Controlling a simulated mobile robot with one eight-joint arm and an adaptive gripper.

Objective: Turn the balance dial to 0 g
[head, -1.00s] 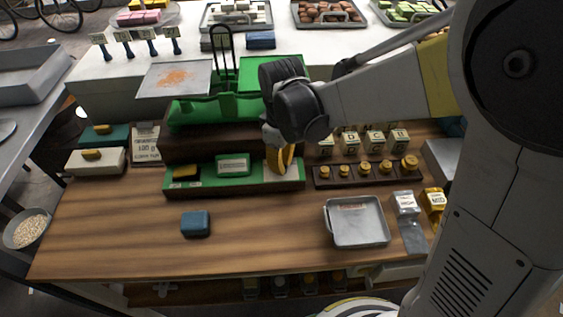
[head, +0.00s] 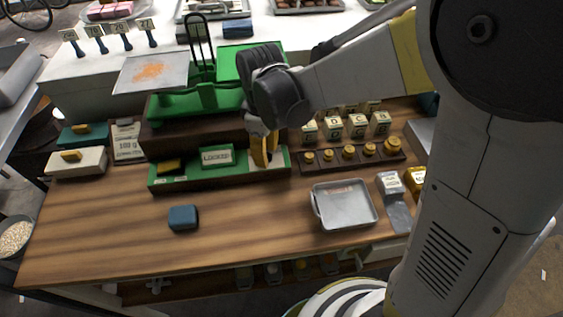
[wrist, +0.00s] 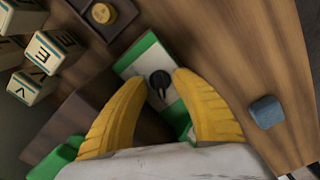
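The balance dial is a small black knob (wrist: 160,80) on a white plate in the green-edged front panel of the balance, in the wrist view. In the head view my gripper hides the knob; part of the pale plate (head: 281,160) shows. My gripper (head: 264,163) points down over the panel's right end, its yellow fingers apart. In the wrist view the open fingers (wrist: 160,76) stand on either side of the knob, with gaps between. Contact with the panel cannot be told. The green balance (head: 182,105) stands behind, with a metal pan (head: 150,72) of orange grains.
A "LOCKED" plate (head: 217,156) sits on the panel left of my gripper. Lettered blocks (head: 333,127) and a rack of brass weights (head: 350,155) stand close on the right. A metal tray (head: 344,204) and blue block (head: 183,217) lie in front. The wooden counter between them is clear.

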